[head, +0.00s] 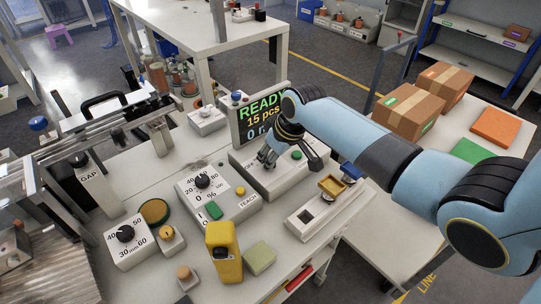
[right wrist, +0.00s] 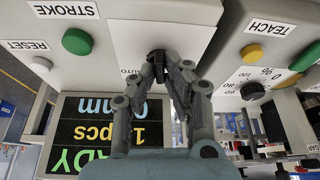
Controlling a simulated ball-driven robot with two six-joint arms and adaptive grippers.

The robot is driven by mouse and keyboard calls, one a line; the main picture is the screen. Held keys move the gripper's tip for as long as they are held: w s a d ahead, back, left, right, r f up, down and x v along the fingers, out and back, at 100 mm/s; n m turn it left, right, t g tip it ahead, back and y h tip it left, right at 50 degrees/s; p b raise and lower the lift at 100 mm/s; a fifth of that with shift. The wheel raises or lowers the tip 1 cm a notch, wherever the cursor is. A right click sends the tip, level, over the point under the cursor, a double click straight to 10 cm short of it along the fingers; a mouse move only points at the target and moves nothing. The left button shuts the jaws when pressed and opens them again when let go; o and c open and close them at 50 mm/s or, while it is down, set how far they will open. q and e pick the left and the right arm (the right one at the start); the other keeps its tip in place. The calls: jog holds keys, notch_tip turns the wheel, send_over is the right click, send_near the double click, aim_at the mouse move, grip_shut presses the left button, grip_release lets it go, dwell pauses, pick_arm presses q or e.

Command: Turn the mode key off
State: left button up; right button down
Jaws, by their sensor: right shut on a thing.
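The mode key is a small black key (right wrist: 157,54) on the white face of a control box (head: 283,178). An AUTO label lies beside it in the right wrist view, and an OFF label shows near my gripper in the head view. My right gripper (head: 268,158) is at the key, its fingertips (right wrist: 163,66) closed on it. The fingers cover much of the key, so I cannot tell which way it points. My left gripper is in neither view.
The READY display (head: 262,116) stands right behind the box. A green button (head: 296,154) sits close to my gripper. A dial box with a TEACH button (head: 240,190) stands to the left. A yellow handheld unit (head: 222,255) and white tray (head: 318,215) are nearer the front.

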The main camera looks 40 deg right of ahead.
jog(key=shift+r+n+y, duration=0.1)
jog(key=shift+n+y, duration=0.2)
jog(key=shift+n, duration=0.5)
jog(key=shift+d+n+y, duration=0.1)
jog(key=shift+n+y, duration=0.2)
jog(key=shift+n, duration=0.6)
jog(key=shift+w+n+g+y+b, duration=0.1)
jog(key=shift+n+g+y+b, duration=0.55)
jog(key=shift+n, duration=1.25)
jog(key=c, duration=1.4)
grip_release()
